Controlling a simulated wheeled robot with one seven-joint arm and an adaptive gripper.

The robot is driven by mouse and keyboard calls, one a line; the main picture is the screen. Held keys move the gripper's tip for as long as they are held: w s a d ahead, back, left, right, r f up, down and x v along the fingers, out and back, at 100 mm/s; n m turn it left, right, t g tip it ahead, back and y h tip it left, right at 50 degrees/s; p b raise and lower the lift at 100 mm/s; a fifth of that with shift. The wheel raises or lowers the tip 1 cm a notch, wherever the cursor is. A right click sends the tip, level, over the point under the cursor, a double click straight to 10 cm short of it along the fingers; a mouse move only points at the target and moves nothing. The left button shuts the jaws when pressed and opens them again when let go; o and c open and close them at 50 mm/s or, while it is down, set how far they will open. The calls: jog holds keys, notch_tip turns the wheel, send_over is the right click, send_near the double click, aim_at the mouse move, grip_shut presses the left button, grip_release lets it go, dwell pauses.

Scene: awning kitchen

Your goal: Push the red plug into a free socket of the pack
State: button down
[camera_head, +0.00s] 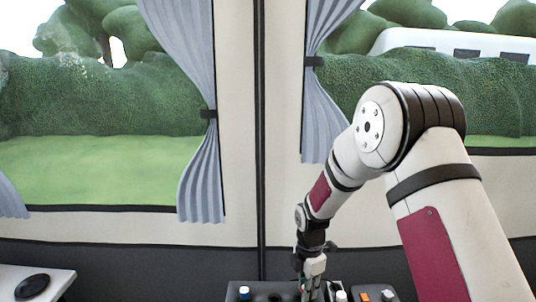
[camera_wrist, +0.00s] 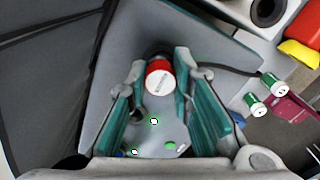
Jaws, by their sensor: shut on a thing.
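The red plug (camera_wrist: 159,82), a short red cylinder with a pale end face, sits between the teal fingers of my gripper (camera_wrist: 160,68) in the wrist view. My gripper is shut on it. In the head view my gripper (camera_head: 313,284) points down over a dark pack (camera_head: 262,287) at the bottom edge; the plug cannot be made out there. A dark round opening (camera_head: 275,298) and a blue-and-white piece (camera_head: 245,292) show on the pack, left of my gripper. Whether the plug's lower end touches a socket is hidden.
In the wrist view, green pieces with white ends (camera_wrist: 269,84) and a yellow-and-red object (camera_wrist: 302,50) lie to the right. A smaller dark box (camera_head: 375,292) stands right of the pack. A white surface with a black disc (camera_head: 33,285) is far left.

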jog(key=shift+f, duration=0.45)
dwell(0.5)
jog(key=c, duration=1.1)
grip_release()
jog(key=shift+r, duration=0.1)
jog(key=shift+r+p, duration=0.65)
jog(key=shift+r, duration=2.8)
